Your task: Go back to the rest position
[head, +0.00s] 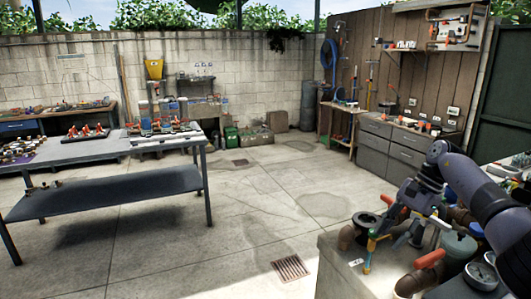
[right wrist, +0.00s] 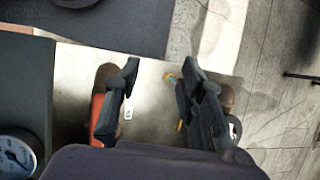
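My right arm comes in from the right in the head view, over a pale block with pipework. My right gripper (head: 404,232) hangs above the block, close to its valves and fittings. In the right wrist view my right gripper (right wrist: 160,78) has its two dark fingers apart, with nothing held between them. The pale block top (right wrist: 155,110) shows below the gap. My left gripper is in neither view.
By my right gripper are a red-handled valve (head: 420,274), a pressure gauge (head: 481,275) and a grey-green round vessel (head: 458,247). A steel table (head: 100,150) stands at the left. Grey cabinets (head: 385,150) stand at the back right. The middle floor is clear.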

